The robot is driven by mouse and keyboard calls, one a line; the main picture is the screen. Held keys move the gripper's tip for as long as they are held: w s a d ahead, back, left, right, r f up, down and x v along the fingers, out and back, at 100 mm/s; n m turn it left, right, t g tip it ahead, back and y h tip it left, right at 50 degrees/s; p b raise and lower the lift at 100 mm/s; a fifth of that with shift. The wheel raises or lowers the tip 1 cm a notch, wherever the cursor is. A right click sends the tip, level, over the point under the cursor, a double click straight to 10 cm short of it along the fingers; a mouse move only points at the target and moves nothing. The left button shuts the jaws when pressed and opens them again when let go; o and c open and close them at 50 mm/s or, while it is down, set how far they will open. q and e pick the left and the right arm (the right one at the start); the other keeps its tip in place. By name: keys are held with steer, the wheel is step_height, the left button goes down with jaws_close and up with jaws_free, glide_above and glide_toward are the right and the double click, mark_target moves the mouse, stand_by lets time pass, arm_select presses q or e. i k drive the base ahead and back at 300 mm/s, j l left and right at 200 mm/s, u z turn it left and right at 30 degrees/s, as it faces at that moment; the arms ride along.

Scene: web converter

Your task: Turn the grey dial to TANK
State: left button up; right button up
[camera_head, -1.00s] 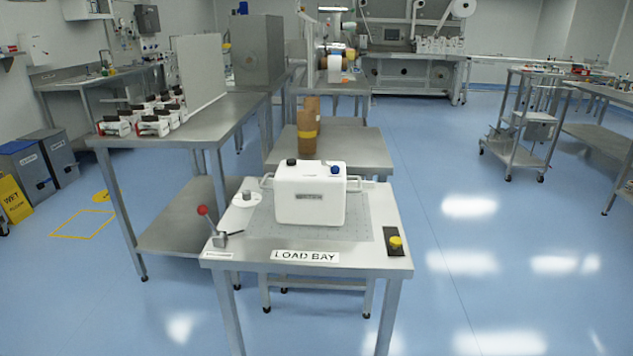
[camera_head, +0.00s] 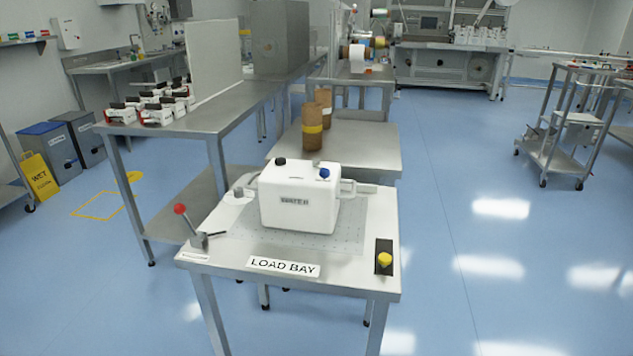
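The grey dial (camera_head: 239,192) is a small grey knob on a white plate, at the back left of the load bay table (camera_head: 225,258). It stands just left of a white tank (camera_head: 292,203). The lettering around the dial is too small to read, so I cannot tell which mark it points at. The tank has a dark cap, a blue cap, a side handle and a label that seems to read WATER. Neither of my grippers is in view.
A lever with a red knob (camera_head: 180,209) stands at the table's front left, near the dial. A yellow button (camera_head: 385,259) sits at the right. Brown rolls (camera_head: 312,128) stand on a table behind. A long bench (camera_head: 205,125) is at the left.

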mark_target(239, 191)
steer(key=i+l+u, duration=0.15)
steer(key=l, duration=0.35)
steer(key=i+l+u, duration=0.2)
steer(key=l, duration=0.3)
steer(key=l+u, duration=0.15)
steer(key=l, duration=0.35)
steer(key=j, duration=0.55)
steer(key=i+j+u, duration=0.1)
steer(key=j, duration=0.45)
steer(key=j+z, duration=0.1)
steer(key=z, duration=0.3)
steer(key=i+j+z, duration=0.1)
steer(key=z, duration=0.3)
steer(key=j+z, duration=0.1)
steer(key=z, duration=0.3)
steer(key=j+z, duration=0.1)
steer(key=z, duration=0.3)
steer(key=j+z, duration=0.3)
steer(key=k+j+z, duration=0.15)
steer(key=j+z, duration=0.2)
